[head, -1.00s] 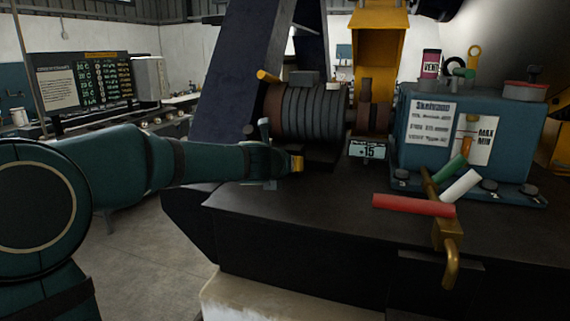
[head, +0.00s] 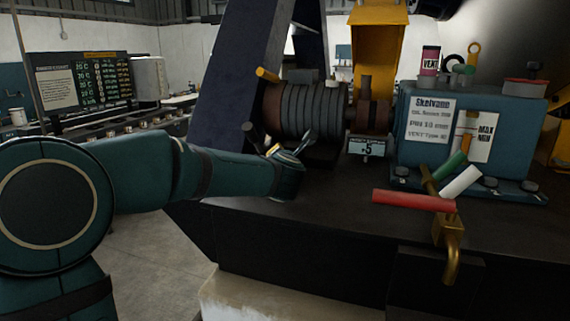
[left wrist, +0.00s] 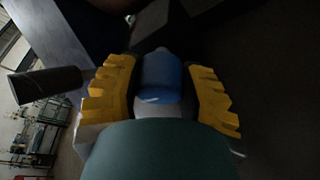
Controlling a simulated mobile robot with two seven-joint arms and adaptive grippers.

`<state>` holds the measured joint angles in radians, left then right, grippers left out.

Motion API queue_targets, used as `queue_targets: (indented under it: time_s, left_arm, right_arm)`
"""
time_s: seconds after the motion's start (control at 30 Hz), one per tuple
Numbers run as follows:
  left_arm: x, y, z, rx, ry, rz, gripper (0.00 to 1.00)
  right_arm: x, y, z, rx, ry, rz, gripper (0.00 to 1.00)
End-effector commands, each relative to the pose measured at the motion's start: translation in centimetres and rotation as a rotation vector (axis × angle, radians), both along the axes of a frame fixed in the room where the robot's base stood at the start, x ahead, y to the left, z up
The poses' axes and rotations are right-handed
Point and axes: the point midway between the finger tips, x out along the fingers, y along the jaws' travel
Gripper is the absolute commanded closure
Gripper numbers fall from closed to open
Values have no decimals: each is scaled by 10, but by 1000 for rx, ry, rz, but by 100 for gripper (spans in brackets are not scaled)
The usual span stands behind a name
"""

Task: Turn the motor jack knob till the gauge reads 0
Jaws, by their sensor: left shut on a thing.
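The small gauge (head: 367,146) stands beside the grey ribbed motor (head: 308,109) on the dark bench. Its lit display shows a 5; the sign before it is too small to tell. My left gripper (head: 288,150) is at the motor's near left foot, its wrist rolled over. In the left wrist view its yellow fingers (left wrist: 162,88) are shut around a blue knob (left wrist: 160,76), one finger on each side. The knob is hidden by the gripper in the head view. My right gripper is not in view.
A blue tank box (head: 450,135) with labels stands right of the gauge. Red (head: 413,201), green and white handles and a brass valve (head: 448,240) stick out at the front. A dark rod (left wrist: 45,84) shows beside the fingers. The bench top between is clear.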

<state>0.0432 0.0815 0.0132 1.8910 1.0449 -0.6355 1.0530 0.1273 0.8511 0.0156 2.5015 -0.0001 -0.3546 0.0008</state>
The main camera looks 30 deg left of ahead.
Motion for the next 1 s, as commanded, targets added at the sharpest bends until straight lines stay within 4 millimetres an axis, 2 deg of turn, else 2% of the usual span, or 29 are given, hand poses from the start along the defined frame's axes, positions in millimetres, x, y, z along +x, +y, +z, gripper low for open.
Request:
queue_targets:
  time_s: [0.2, 0.5, 1.0]
  left_arm:
    - [0, 0, -4, 180, 46, -1, 95]
    - [0, 0, -4, 356, 90, 0, 95]
    - [0, 1, -3, 439, 110, 2, 95]
  right_arm:
    - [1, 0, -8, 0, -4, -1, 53]
    - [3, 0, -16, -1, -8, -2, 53]
    - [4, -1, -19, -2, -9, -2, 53]
